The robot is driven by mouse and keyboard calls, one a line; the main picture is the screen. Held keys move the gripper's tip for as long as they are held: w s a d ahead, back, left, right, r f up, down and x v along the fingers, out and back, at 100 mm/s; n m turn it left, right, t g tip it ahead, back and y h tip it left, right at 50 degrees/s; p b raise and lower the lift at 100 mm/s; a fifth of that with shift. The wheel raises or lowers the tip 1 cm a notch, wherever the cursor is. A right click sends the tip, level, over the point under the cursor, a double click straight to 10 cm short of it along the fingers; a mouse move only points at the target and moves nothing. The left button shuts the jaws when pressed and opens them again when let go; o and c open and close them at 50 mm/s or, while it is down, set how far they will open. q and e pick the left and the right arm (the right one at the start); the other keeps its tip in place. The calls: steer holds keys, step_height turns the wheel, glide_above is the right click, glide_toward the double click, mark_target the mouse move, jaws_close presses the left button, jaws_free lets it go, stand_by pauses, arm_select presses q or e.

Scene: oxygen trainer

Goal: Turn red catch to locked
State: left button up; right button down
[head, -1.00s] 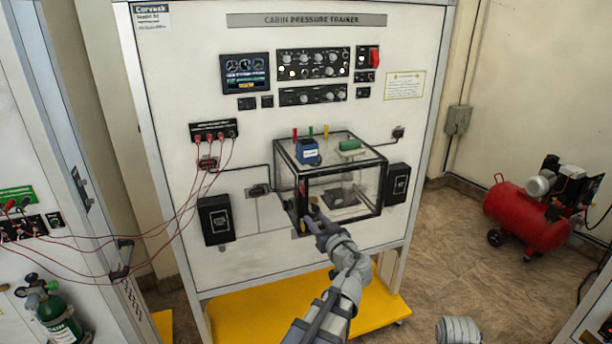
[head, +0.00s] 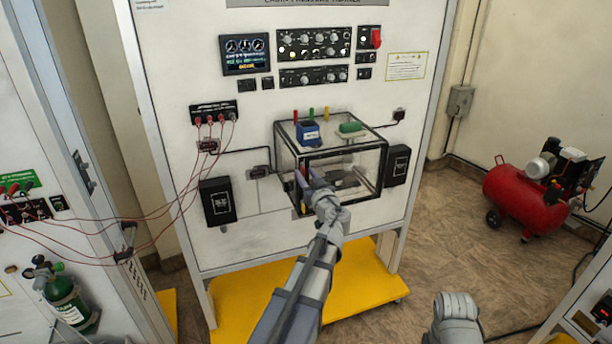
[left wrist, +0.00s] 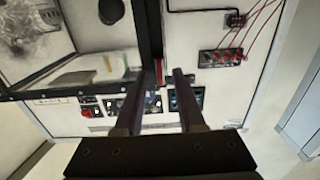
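A clear box with a black frame (head: 378,165) is mounted on the white trainer panel. The red catch (left wrist: 159,74) shows in the left wrist view as a small red strip by the black frame post at the box's edge. My left gripper (head: 308,178) is at the box's front left edge in the head view and covers most of the catch there. In the left wrist view my left gripper (left wrist: 160,98) is open, with the red strip between its two fingers beyond the tips. I cannot tell whether it touches.
A yellow base (head: 365,290) lies below, and a red compressor (head: 520,200) stands right.

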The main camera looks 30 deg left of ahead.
arm_select(q)
steer(key=shift+w+a, duration=0.1)
jaws_close()
stand_by(0.3)
stand_by(0.4)
